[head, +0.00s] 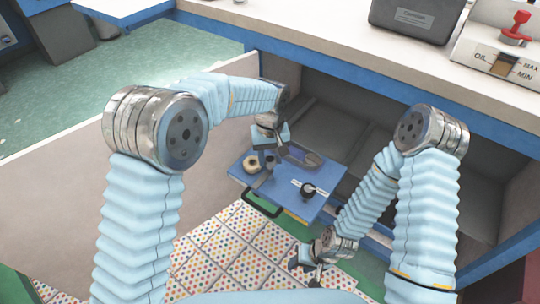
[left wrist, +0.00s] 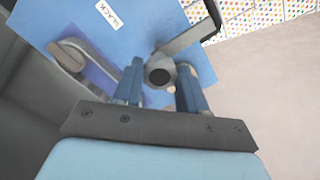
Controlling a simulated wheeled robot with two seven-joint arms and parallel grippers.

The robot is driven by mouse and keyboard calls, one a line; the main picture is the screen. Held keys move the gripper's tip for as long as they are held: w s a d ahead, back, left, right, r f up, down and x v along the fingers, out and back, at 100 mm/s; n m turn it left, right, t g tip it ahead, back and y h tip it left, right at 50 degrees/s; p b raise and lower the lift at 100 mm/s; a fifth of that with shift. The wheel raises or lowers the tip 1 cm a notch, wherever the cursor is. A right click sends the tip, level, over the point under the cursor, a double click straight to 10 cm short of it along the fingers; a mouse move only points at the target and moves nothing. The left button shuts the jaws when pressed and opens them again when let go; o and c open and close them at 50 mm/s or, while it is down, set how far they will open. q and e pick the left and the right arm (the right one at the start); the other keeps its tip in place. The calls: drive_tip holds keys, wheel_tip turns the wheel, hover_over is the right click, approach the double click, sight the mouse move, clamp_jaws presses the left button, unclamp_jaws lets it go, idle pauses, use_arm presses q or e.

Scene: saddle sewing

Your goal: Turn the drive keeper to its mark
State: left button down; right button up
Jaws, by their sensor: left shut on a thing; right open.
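A blue board (head: 285,207) sticks out of the cabinet below the worktop. My left gripper (head: 267,160) is over its back left part, pointing down. In the left wrist view, my left gripper (left wrist: 161,92) is shut around a dark round knob-like part, seemingly the drive keeper (left wrist: 160,70). A dark grey bar (left wrist: 190,35) runs from beside it toward the board's edge. A label reading SLACK (left wrist: 108,13) is on the board; no mark for the keeper can be made out. My right gripper (head: 309,266) is open and empty, low in front of the board.
A black knob (head: 308,191) stands between white labels on the board. A beige ring (head: 251,164) and a grey loop-shaped part (head: 308,159) are close to my left gripper. A black handle (head: 261,205) is at the front. A dotted cloth (head: 235,250) lies below.

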idle(0.5)
use_arm(q)
drive_tip(key=c, duration=0.6)
unclamp_jaws()
wheel_tip(320, 180, up, 14)
drive_tip(key=shift+f+p, duration=0.1)
drive_tip(key=shift+p, duration=0.25)
